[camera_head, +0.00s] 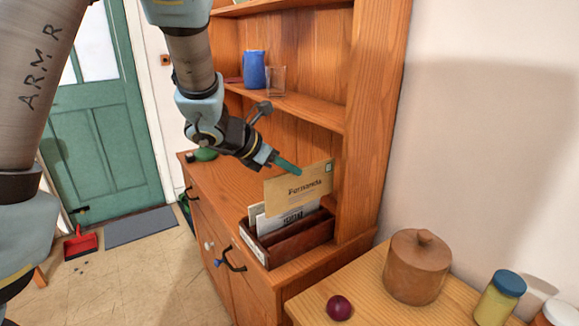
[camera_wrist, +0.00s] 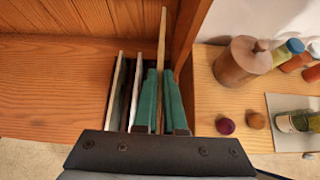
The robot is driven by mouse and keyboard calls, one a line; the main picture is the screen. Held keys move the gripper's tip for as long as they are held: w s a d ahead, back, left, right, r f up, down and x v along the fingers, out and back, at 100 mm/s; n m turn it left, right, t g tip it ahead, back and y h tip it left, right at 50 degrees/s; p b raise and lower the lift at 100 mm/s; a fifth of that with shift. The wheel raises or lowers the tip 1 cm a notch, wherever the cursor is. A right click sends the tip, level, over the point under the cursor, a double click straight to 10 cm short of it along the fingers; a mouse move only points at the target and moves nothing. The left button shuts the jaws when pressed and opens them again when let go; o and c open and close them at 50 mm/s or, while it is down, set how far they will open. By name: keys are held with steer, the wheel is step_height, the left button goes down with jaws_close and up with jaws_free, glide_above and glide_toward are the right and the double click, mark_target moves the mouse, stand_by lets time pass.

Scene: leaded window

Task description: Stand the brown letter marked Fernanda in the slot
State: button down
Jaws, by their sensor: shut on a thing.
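My gripper (camera_head: 280,162) is shut on the brown letter marked Fernanda (camera_head: 311,187). The letter is held on edge, its writing facing the head camera. In the wrist view its thin top edge (camera_wrist: 162,50) stands between the two green fingers of my gripper (camera_wrist: 161,105). A dark wooden letter rack (camera_head: 300,240) stands on the sideboard below it. White letters (camera_head: 285,219) stand in the rack's rear part; the front compartment looks empty. The brown letter's lower edge appears above the rack; the wrist view does not show how far.
The rack is on the wooden sideboard (camera_head: 228,184), close to its right upright (camera_head: 365,130). A blue jug (camera_head: 254,70) and a glass (camera_head: 276,81) are on the shelf above. A brown lidded pot (camera_head: 416,268), a dark red ball-shaped thing (camera_head: 339,308) and jars stand on the right table.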

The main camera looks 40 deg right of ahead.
mark_target(288, 209)
steer(key=shift+f+b, duration=0.15)
steer(key=shift+b, duration=0.4)
step_height(288, 209, down, 12)
steer(key=b, duration=1.3)
steer(key=c, duration=0.9)
jaws_free()
steer(key=v, duration=1.1)
steer(key=shift+d+b, duration=0.1)
steer(key=shift+b, duration=0.25)
